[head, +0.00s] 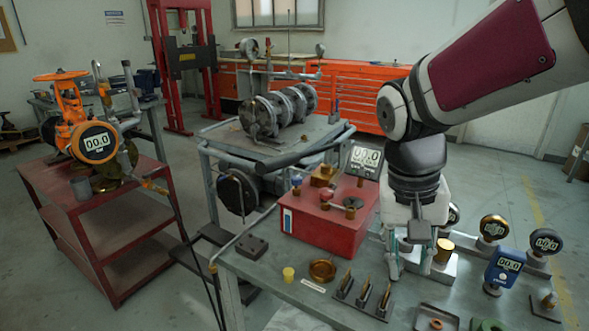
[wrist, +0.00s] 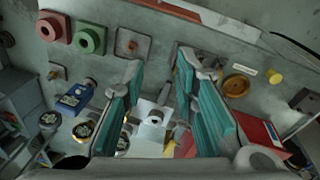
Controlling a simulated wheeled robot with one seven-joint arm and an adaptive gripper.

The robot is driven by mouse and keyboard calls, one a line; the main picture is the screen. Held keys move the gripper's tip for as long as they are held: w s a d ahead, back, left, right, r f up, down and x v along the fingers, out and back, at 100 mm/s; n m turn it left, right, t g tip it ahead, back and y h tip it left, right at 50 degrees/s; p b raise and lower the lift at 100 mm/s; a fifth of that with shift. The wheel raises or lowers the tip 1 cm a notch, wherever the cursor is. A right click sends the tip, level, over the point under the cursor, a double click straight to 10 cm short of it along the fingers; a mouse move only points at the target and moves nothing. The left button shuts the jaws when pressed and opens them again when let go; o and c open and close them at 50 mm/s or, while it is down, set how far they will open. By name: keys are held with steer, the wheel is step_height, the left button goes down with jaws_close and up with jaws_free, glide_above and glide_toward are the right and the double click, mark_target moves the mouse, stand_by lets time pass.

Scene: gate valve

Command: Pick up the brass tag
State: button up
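I cannot pick out a brass tag with certainty. A round brass dish (head: 322,270) lies on the grey bench, left of my gripper; it also shows in the wrist view (wrist: 237,86), right of the fingers. Several thin upright brass-coloured pieces (head: 365,293) stand on small dark bases in front of my gripper. A brass cylinder (head: 445,249) stands on a pale block just right of it. My gripper (head: 410,270) points down over the bench, and in the wrist view its teal-padded fingers (wrist: 160,75) are wide apart with nothing held between them. The fingers hide part of the bench.
A red box (head: 330,221) with fittings stands close left of my gripper. Gauges (head: 493,228) and a blue meter (head: 503,268) stand to its right. A tray with a copper ring (head: 436,323) is at the front edge. A yellow plug (head: 289,274) lies left of the dish.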

steer(key=w+a+m+y+p, duration=0.1)
steer(key=w+m+y+p, duration=0.15)
steer(key=w+p, duration=0.6)
glide_toward(365, 290)
steer(key=w+f, duration=0.2)
steer(key=shift+m+h, duration=0.25)
steer(key=shift+m, duration=0.1)
steer(key=shift+s+d+f+b, duration=0.1)
steer(key=shift+f+b, duration=0.1)
steer(key=shift+f, duration=0.8)
steer(key=shift+d+f+b, duration=0.1)
steer(key=shift+f+b, duration=0.05)
steer(key=shift+f, duration=0.85)
steer(key=shift+s+d+f+b, duration=0.1)
steer(key=shift+d+f+b, duration=0.1)
steer(key=shift+f, duration=0.8)
jaws_close()
